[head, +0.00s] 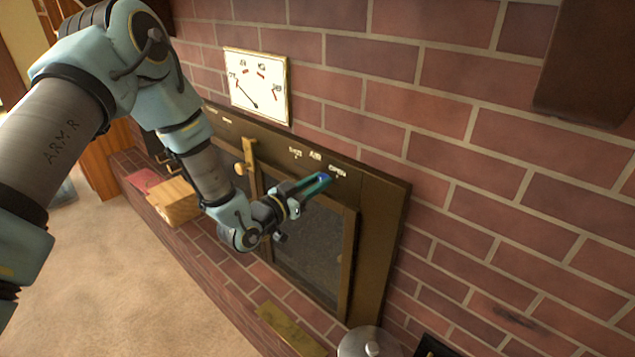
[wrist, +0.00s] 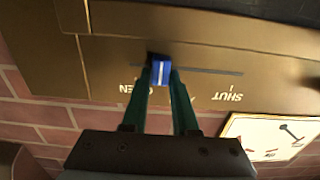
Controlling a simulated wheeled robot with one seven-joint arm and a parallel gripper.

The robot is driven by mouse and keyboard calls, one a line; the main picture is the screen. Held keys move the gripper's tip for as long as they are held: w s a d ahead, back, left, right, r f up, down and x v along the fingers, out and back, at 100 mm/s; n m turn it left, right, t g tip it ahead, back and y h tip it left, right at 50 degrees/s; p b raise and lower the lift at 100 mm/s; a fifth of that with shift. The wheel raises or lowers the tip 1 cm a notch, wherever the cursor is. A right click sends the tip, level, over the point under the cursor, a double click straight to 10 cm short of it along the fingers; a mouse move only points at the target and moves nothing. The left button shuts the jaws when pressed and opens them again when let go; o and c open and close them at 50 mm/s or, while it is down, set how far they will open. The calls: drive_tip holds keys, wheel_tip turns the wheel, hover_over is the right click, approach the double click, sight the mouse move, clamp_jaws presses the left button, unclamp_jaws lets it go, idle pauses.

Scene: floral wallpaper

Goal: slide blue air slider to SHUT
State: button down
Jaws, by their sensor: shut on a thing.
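The wrist view shows the panel upside down, with the SHUT label (wrist: 228,97) at the slot's far right end and OPEN partly hidden by a finger. My gripper (head: 323,181) is shut on the slider, with one green finger on each side of it. In the head view the slider shows only as a bit of blue between the fingertips, below the OPEN label (head: 337,171). The SHUT label (head: 295,153) is up and left there.
A square white dial (head: 257,87) hangs on the brick wall above the panel. A brass latch (head: 249,165) stands left of my gripper. A wooden block (head: 173,200) lies on the brick hearth, and a grey lidded pot (head: 360,343) stands at the bottom. The slot towards SHUT looks clear.

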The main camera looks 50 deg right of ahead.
sight(295, 161)
drive_tip(key=w+b, duration=0.2)
drive_tip(key=w, duration=0.1)
drive_tip(key=w+b, duration=0.2)
drive_tip(key=w, duration=0.1)
drive_tip(key=w+b, duration=0.2)
drive_tip(key=w, duration=0.2)
drive_tip(key=shift+d+f, duration=0.15)
drive_tip(key=shift+d, duration=0.15)
drive_tip(key=shift+w+r, duration=0.2)
drive_tip(key=shift+w, duration=0.4)
drive_tip(key=c, duration=0.8)
unclamp_jaws()
drive_tip(key=shift+o, duration=0.6)
drive_tip(key=shift+a+b, duration=0.1)
drive_tip(key=shift+b, duration=0.2)
